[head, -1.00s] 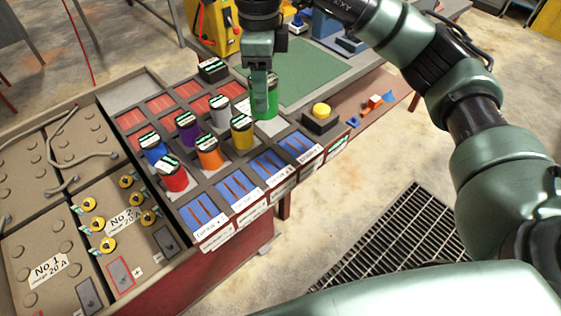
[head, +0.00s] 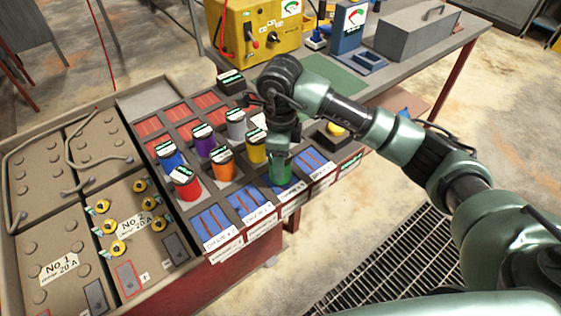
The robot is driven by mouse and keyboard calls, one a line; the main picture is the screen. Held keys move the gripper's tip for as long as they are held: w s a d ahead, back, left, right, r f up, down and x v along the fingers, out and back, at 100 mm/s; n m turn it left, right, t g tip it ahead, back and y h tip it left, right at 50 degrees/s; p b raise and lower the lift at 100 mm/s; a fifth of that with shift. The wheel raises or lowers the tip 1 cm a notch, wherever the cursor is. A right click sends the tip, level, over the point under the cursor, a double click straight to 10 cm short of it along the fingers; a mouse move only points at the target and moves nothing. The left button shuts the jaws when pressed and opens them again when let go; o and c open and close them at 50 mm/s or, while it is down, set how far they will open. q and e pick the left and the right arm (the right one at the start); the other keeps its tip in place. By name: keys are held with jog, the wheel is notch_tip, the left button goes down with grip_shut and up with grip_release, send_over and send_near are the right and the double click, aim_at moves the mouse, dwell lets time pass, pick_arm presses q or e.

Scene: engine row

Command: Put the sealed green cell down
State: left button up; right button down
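The green cell (head: 280,172) is upright in my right gripper (head: 279,160), whose fingers come down over its top. It is at the third blue front-row compartment from the left, with blue lining (head: 291,188) showing below it. I cannot tell whether it touches the compartment floor. The compartment rack (head: 228,185) also holds upright red (head: 185,186), blue (head: 169,158), purple (head: 203,142), orange (head: 223,168), grey (head: 236,127) and yellow (head: 257,149) cells. My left gripper is not in view.
Blue compartments (head: 210,223) at the front left of the rack are empty. Batteries (head: 60,250) sit at left. A yellow box (head: 255,28) and a grey toolbox (head: 418,32) stand behind.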

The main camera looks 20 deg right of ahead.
jog(key=shift+f, duration=0.75)
jog(key=c, duration=0.6)
grip_release()
notch_tip(320, 180, up, 12)
jog(key=shift+r+b, duration=0.1)
jog(key=shift+b, duration=0.85)
